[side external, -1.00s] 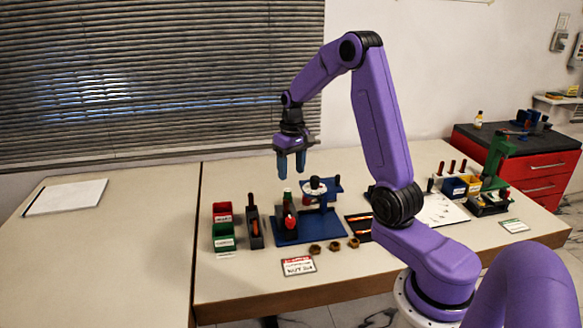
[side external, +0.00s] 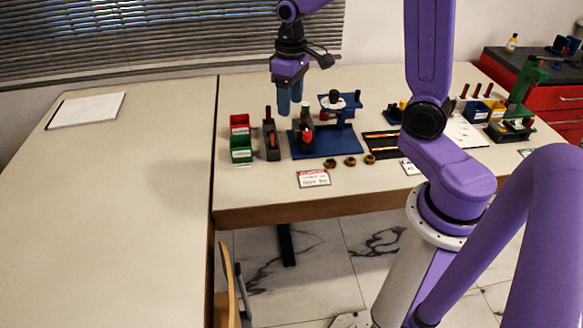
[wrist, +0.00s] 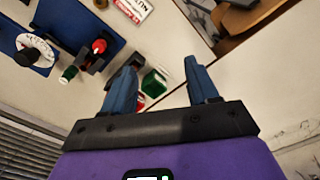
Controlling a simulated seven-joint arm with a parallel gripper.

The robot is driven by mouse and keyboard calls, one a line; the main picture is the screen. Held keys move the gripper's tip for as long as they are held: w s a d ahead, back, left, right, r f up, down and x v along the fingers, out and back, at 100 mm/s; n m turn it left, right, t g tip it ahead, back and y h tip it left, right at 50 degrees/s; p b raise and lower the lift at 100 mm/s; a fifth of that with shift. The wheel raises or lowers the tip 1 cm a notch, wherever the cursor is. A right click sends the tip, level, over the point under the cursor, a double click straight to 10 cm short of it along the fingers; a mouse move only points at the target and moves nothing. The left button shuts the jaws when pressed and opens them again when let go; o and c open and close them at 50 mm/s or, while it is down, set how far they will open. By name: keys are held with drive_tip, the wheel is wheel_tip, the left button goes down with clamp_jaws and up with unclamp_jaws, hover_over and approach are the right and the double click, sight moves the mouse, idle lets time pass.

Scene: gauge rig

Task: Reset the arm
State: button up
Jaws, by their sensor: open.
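My gripper (side external: 290,100) hangs pointing down above the table, just left of the gauge rig, with its two blue fingers apart and nothing between them. In the wrist view the fingers (wrist: 160,64) are spread wide. The gauge rig has a blue base plate (side external: 312,152) and a white dial (side external: 334,102); the dial also shows in the wrist view (wrist: 35,50). A red-topped part (side external: 306,134) stands on the left of the base. The green bin (side external: 240,150) and red bin (side external: 239,122) sit left of the rig; the green bin shows beyond the fingers (wrist: 156,84).
A narrow dark holder (side external: 271,142) stands between bins and rig. Several brass nuts (side external: 350,161) and a label card (side external: 313,178) lie in front. A black mat (side external: 382,143) lies right. The left table (side external: 130,190) is mostly clear, with white paper (side external: 88,109). A chair (side external: 229,285) stands below.

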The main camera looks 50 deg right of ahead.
drive_tip(key=s+a+n, duration=0.4)
drive_tip(key=s+n, duration=0.1)
drive_tip(key=s, duration=0.7)
drive_tip(key=s+a+n, duration=0.4)
drive_tip(key=s+n, duration=0.1)
drive_tip(key=s, duration=0.7)
drive_tip(key=shift+s+a+r, duration=0.25)
drive_tip(key=shift+a+r, duration=0.1)
drive_tip(key=shift+r, duration=0.1)
